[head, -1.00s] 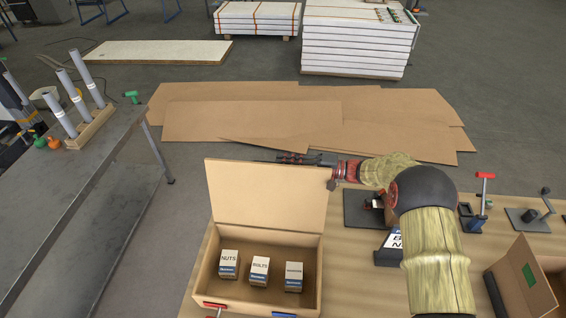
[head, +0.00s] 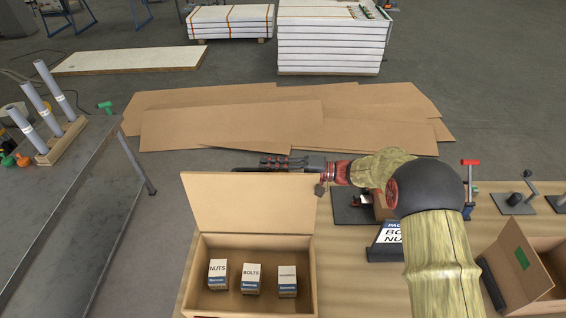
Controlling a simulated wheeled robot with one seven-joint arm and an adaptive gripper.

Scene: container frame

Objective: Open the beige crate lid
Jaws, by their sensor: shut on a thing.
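The beige crate (head: 313,270) stands on the wooden bench, its front cut off by the bottom of the head view. Its lid (head: 250,205) stands up at the back, hinged open, and the inside shows. Three small labelled boxes stand in it: nuts (head: 217,272), bolts (head: 251,278) and a third (head: 287,280) whose label I cannot read. My gripper (head: 248,169) is at the lid's top edge, reaching in from the right. It is shut on the lid; the fingertips are partly hidden behind it.
A labelled packing sign (head: 390,236) stands right of the crate, partly behind my arm. An open cardboard box (head: 530,270) and small clamp-like tools (head: 519,203) are farther right. A grey metal table (head: 75,200) stands left. Flat cardboard (head: 230,125) lies on the floor behind.

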